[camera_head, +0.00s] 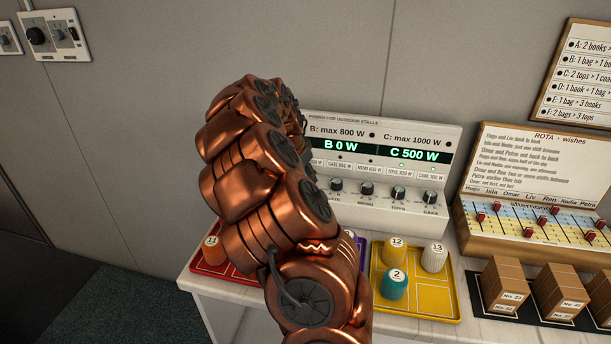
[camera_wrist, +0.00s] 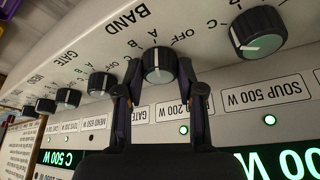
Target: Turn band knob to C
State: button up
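The band knob (camera_wrist: 158,65) is a black dial with a pale pointer face, under the printed word BAND in the upside-down wrist view. The letters A and B and the word OFF are printed around it. My gripper (camera_wrist: 159,70) is around the knob, one dark finger on each side. The fingers look apart, with a thin gap at the knob's sides; contact is not clear. In the head view my copper arm hides this knob and the gripper. The power panel (camera_head: 420,135) there reads B 0 W and C 500 W.
A larger black knob (camera_wrist: 258,31) stands close to the right finger in the wrist view, and the gate knob (camera_wrist: 102,85) stands to the left.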

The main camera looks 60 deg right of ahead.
jog(key=c, duration=0.5)
jog(key=shift+c, duration=0.2)
jog(key=shift+f+n, duration=0.1)
jog(key=shift+n, duration=0.2)
jog(key=n+t+b, duration=0.1)
jog(key=n+b, duration=0.1)
jog(key=shift+f+n, duration=0.1)
jog(key=shift+n, duration=0.2)
jog(key=n+t+b, duration=0.1)
jog(key=n, duration=0.1)
jog(key=n+t+b, duration=0.1)
jog(key=n, duration=0.2)
jog(key=shift+s+y+b, duration=0.1)
jog(key=shift+y+b, duration=0.2)
jog(key=shift+y, duration=0.1)
jog(key=n+t+y+b, duration=0.1)
jog(key=n+b, duration=0.1)
jog(key=n, duration=0.1)
jog(key=shift+s+d+n+t+y+b, duration=0.15)
jog(key=shift+n+y+b, duration=0.3)
jog(key=shift+n, duration=0.75)
jog(key=shift+s+n+t+y+b, duration=0.1)
jog(key=shift+n+t+y+b, duration=0.25)
jog(key=shift+n, duration=0.85)
